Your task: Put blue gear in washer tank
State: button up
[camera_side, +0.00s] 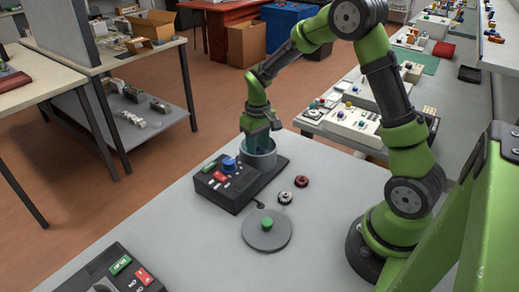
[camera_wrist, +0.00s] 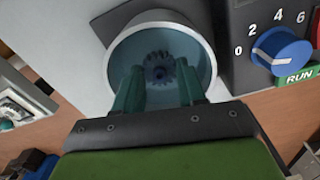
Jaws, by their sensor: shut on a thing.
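The washer tank (camera_side: 262,161) is a grey open cylinder on the dark washer base. It also shows in the wrist view (camera_wrist: 207,62), with its opening facing the camera. My gripper (camera_side: 258,143) points down into the tank's mouth. In the wrist view, its teal fingers (camera_wrist: 160,82) reach inside the tank wall. The blue gear (camera_wrist: 158,69) looks dark and toothed between the fingertips, inside the tank's outline. My gripper is shut on it. The tank wall hides the gear in the side view, and I cannot tell whether it touches the tank floor.
The washer base (camera_side: 228,190) carries a blue dial (camera_side: 229,164) and buttons beside the tank. A grey lid with a green knob (camera_side: 266,224) lies in front. A pale gear (camera_side: 285,197) and a red gear (camera_side: 301,181) lie right of the base. A control box (camera_side: 120,276) is at front left.

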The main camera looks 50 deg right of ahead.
jog(key=shift+f, duration=0.55)
dwell(1.0)
jog(key=o, duration=1.1)
jog(key=shift+r, duration=4.15)
jog(key=s+a+r+m+t+y, duration=0.1)
jog(key=s+a+r+t, duration=0.2)
jog(key=s, duration=0.6)
jog(key=s+a+r+t+y, duration=0.1)
jog(key=s+a+r+t, duration=0.3)
jog(key=s+a+r, duration=0.4)
jog(key=shift+s+a+r+m, duration=0.3)
jog(key=shift+s+r+m, duration=0.1)
jog(key=shift+r, duration=0.35)
